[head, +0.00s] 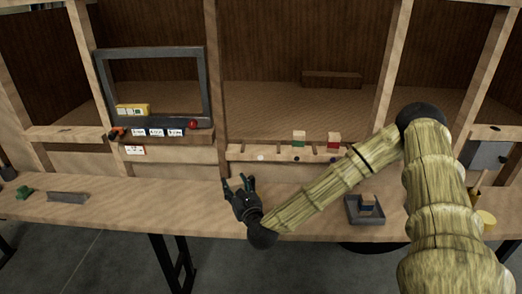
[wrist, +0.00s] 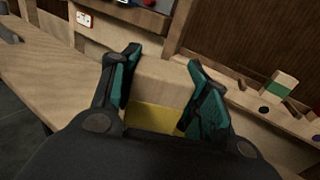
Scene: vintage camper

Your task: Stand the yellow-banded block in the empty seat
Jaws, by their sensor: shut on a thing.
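My gripper (head: 246,186) is low over the front of the bench, left of centre in the head view. In the wrist view its two teal-padded fingers (wrist: 160,85) are shut on the yellow-banded block. The block's yellow band (wrist: 152,118) shows between the fingers, near the palm; its plain wood part points away from the palm. The head view does not show the block clearly. The wooden ledge (head: 239,150) behind the gripper carries a green-banded block (head: 299,138) and a red-banded block (head: 334,141), both upright. The empty seat cannot be made out clearly.
A grey tray (head: 352,215) holding a blue-banded block (head: 367,202) stands on the bench at right, below my arm. A grey bar (head: 67,197) lies farther left. Bench between bar and gripper is clear.

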